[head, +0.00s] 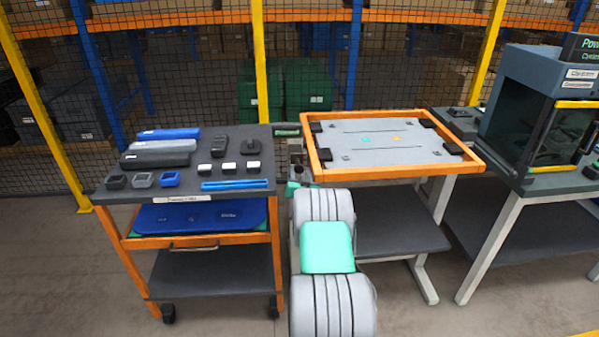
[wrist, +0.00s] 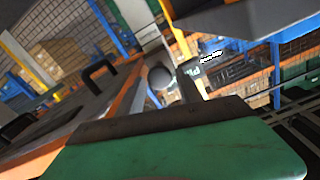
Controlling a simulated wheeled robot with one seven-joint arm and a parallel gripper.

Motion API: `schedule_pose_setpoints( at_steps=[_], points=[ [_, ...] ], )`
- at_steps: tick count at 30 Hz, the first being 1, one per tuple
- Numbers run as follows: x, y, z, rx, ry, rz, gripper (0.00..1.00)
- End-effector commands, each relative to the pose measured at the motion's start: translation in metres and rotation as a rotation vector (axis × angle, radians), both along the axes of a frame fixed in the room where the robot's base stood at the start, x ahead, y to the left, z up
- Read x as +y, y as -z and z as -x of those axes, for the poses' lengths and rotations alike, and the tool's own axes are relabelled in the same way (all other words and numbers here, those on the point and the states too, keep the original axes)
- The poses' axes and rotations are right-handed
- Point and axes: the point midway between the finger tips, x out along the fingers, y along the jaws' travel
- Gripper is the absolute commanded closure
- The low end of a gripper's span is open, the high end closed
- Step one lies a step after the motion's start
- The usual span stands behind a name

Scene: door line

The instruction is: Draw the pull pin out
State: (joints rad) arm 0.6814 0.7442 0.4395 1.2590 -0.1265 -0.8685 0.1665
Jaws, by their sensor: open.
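My gripper (head: 295,158) is in the gap between the dark-topped cart and the orange-framed table, at about tabletop height. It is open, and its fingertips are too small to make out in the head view. A dark green-grey piece (head: 286,130) shows just beyond it. In the wrist view a broad green slab with a dark edge (wrist: 185,150) fills the bottom, very close to the camera. A grey round knob (wrist: 160,77) and a grey bent bar (wrist: 191,82) stand beyond it. I cannot tell which part is the pull pin. Nothing is visibly held.
The cart (head: 115,194) at left carries cases, small boxes and blue bars. The orange-framed table (head: 395,173) stands right of my arm, with a grey plate (head: 370,150) on it. A dark cabinet (head: 515,100) is at far right. A mesh fence closes the back. Floor shows at front left.

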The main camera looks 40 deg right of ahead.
Motion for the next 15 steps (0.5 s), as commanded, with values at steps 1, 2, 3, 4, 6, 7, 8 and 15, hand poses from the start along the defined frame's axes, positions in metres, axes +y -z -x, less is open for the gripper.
schedule_pose_setpoints(
  at_steps=[1, 2, 3, 4, 6, 7, 8, 15],
  points=[
    [-0.0007, 0.0006, -0.0012, 0.001, 0.000, -0.001, 0.57],
    [-0.0009, 0.0008, -0.0015, 0.001, 0.000, -0.001, 0.57],
    [-0.0009, 0.0008, -0.0015, 0.001, 0.000, -0.001, 0.57],
    [-0.0009, 0.0007, -0.0015, 0.001, 0.000, -0.001, 0.57],
    [-0.0009, 0.0006, -0.0014, 0.001, 0.000, -0.001, 0.57],
    [-0.0008, 0.0005, -0.0013, 0.001, 0.000, 0.000, 0.58],
    [-0.0008, 0.0005, -0.0013, 0.001, 0.000, 0.000, 0.61],
    [-0.0008, 0.0002, -0.0011, 0.001, 0.000, 0.000, 0.80]
  ],
)
